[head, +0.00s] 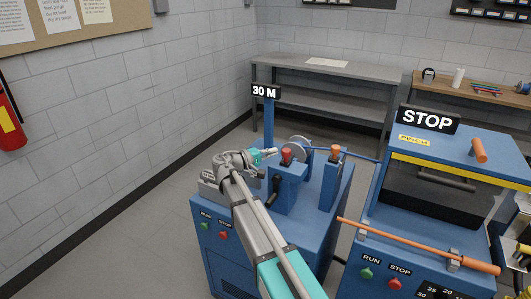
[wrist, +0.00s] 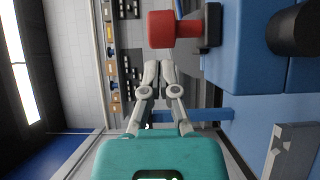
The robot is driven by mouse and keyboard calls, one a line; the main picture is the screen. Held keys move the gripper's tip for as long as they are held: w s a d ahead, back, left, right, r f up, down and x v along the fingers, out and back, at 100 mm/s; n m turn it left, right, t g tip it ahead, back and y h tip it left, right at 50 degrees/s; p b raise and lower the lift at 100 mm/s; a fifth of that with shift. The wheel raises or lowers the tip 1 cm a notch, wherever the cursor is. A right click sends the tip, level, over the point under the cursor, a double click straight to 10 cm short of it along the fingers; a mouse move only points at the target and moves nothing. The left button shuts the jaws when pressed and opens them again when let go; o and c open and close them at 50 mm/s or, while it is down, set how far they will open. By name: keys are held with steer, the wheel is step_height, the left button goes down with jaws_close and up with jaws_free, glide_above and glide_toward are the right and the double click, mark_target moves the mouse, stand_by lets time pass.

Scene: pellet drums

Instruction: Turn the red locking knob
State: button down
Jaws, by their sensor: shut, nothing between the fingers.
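The red locking knob (head: 286,155) sits on top of a blue block on the left blue machine (head: 225,259). In the wrist view the red knob (wrist: 162,30) is at the top, on a dark mount against blue metal. My gripper (head: 273,152) is just left of the knob in the head view. In the wrist view my gripper (wrist: 158,70) is shut and empty, its fingertips pointing at the knob. A small gap seems to show between fingertips and knob; I cannot tell the exact distance.
An orange-topped post (head: 335,152) stands right of the knob, with a grey disc (head: 297,150) behind. A "30 M" sign (head: 265,92) stands on a blue pole behind my gripper. A second blue machine with a STOP sign (head: 428,119) is at the right.

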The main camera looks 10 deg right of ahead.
steer(key=shift+s+d, duration=0.2)
steer(key=shift+d, duration=0.2)
steer(key=s+d, duration=0.1)
steer(key=d, duration=0.1)
steer(key=s+d, duration=0.2)
steer(key=shift+s+d, duration=0.2)
steer(key=shift+d, duration=0.05)
steer(key=shift+w, duration=0.1)
steer(key=shift+a, duration=0.1)
steer(key=shift+w+a, duration=0.3)
steer(key=shift+a, duration=0.2)
steer(key=a, duration=0.1)
steer(key=w+a, duration=0.1)
steer(key=a, duration=0.1)
steer(key=v, duration=0.9)
steer(key=shift+s+a, duration=0.15)
steer(key=shift+a, duration=0.05)
